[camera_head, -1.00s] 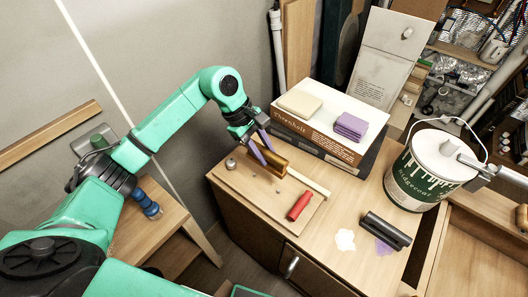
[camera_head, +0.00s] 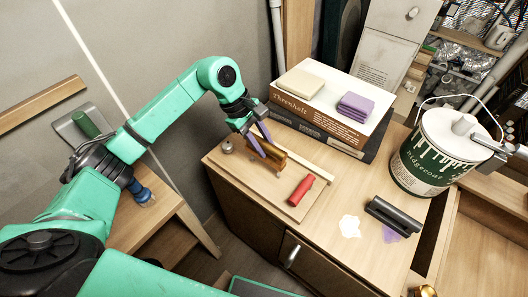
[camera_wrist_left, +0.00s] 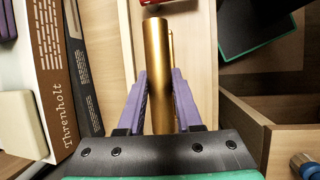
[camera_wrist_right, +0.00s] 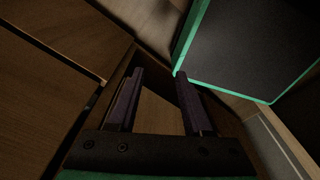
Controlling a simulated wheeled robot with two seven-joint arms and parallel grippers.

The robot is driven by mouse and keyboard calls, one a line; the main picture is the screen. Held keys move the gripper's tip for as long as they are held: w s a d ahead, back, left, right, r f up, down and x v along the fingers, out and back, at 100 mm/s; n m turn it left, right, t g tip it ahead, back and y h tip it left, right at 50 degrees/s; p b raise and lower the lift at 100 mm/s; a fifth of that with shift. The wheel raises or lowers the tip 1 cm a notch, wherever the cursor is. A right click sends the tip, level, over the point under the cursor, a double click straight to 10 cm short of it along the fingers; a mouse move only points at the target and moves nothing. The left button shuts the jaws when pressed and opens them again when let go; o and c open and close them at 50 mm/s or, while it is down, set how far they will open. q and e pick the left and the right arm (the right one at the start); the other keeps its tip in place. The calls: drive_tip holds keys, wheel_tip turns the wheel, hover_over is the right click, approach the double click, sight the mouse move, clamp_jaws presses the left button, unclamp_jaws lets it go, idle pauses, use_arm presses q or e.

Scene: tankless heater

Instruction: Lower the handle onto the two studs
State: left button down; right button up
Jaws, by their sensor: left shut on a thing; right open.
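The handle is a gold bar (camera_head: 280,160) over a wooden board (camera_head: 250,170) on the cabinet top. My left gripper (camera_head: 268,148) is shut around it with purple fingers. In the left wrist view the handle (camera_wrist_left: 157,70) stands between the fingers (camera_wrist_left: 158,88), its long axis pointing away from the wrist. The studs cannot be told clearly; the handle and fingers cover part of the board. I cannot tell whether the handle touches anything below. In the right wrist view my right gripper (camera_wrist_right: 158,74) is open and empty.
On the board are a grey knob (camera_head: 226,146) and a red cylinder (camera_head: 301,190). Stacked books (camera_head: 325,112) stand behind, with a cream block and purple pads on top.

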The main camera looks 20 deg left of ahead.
use_arm(q)
drive_tip(key=shift+f, duration=0.1)
drive_tip(key=shift+f+b, duration=1.6)
drive_tip(key=shift+b, duration=0.25)
drive_tip(key=shift+f+b, duration=1.1)
idle(0.4)
drive_tip(key=c, duration=0.5)
unclamp_jaws()
